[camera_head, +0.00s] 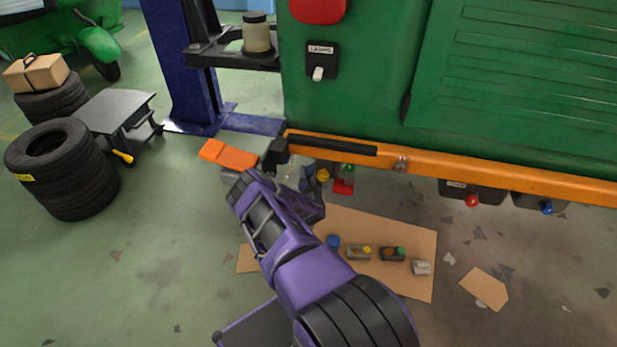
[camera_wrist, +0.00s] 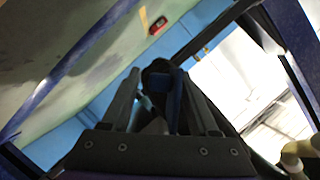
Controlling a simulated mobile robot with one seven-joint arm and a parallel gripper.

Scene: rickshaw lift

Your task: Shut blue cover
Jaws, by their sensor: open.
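In the wrist view, my gripper (camera_wrist: 160,75) is open, with one dark finger on each side. A dark rounded part with a blue patch (camera_wrist: 168,82) shows between the fingers; I cannot tell whether they touch it or whether it is the blue cover. In the head view, my purple arm reaches up to the left end of the orange rail, and its fingertips are hard to make out. Two small blue pieces show there: a blue knob (camera_head: 547,208) under the rail at the right, and a blue-topped item (camera_head: 333,241) on the cardboard.
The green rickshaw body (camera_head: 350,95) with its orange rail (camera_head: 480,167) stands ahead. An orange flap (camera_head: 228,155) lies left of my wrist. Stacked tyres (camera_head: 62,170), a grey cart (camera_head: 118,115) and a blue lift post (camera_head: 185,60) are at the left. Cardboard (camera_head: 400,280) lies below.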

